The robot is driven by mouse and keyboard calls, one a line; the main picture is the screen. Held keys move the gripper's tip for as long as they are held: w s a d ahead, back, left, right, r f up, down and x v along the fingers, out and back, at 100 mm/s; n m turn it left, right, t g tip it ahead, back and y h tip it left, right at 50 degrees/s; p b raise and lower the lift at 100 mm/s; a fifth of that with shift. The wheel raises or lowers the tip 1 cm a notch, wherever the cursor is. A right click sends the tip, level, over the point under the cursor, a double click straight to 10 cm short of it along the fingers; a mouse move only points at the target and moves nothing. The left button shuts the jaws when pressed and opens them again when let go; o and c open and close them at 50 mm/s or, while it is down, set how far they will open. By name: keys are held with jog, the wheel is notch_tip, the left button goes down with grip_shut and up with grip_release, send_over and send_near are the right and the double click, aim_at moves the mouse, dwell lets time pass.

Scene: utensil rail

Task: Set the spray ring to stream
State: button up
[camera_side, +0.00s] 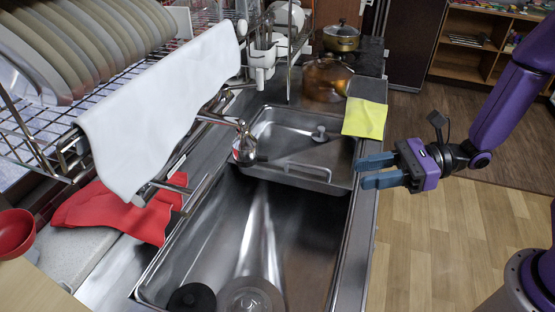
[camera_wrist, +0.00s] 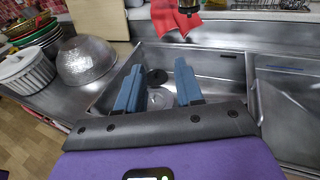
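The faucet's spray head (camera_side: 244,150) hangs from a chrome spout over the sink, left of my gripper in the side view. It shows at the top of the wrist view as a dark and chrome end (camera_wrist: 187,14), cut off by the frame edge. The spray ring's setting is too small to read. My gripper (camera_side: 360,172) is at the right of the sink, near its right rim, well apart from the spray head. Its two blue fingers are parted with nothing between them, also in the wrist view (camera_wrist: 158,66).
A metal tray (camera_side: 323,178) sits at the sink's far end. A yellow cloth (camera_side: 365,118) lies on the right rim. A white towel (camera_side: 160,110) and dish rack stand left, above a red cloth (camera_side: 115,208). The space between gripper and faucet looks clear.

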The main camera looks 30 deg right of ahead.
jog(key=s+d+f+n+g+h, duration=0.6)
jog(key=s+f+n+g+h, duration=0.15)
jog(key=s+f, duration=0.35)
jog(key=w+d+f+n+t+h, duration=0.1)
jog(key=w+d+f+n+h, duration=0.25)
jog(key=d, duration=0.25)
jog(key=w+d+f+n+t+h, duration=0.2)
jog(key=w+d+n+h, duration=0.15)
jog(key=d+n, duration=0.2)
jog(key=w+a+r+n+t+y, duration=0.3)
jog(key=w+a+r+n+t, duration=0.1)
jog(key=w+r+n+t, duration=0.6)
jog(key=s+a+r+n+g+y, duration=0.2)
jog(key=s+a+r+n+y, duration=0.1)
jog(key=a+r+n+y, duration=0.8)
notch_tip(320, 180, down, 6)
jog(key=a+m, duration=0.2)
jog(key=m, duration=0.2)
jog(key=r+x, duration=0.1)
jog(key=x, duration=1.6)
jog(key=shift+y, duration=0.45)
jog(key=shift+a+n, duration=0.1)
jog(key=shift+n, duration=0.15)
jog(key=shift+c, duration=0.3)
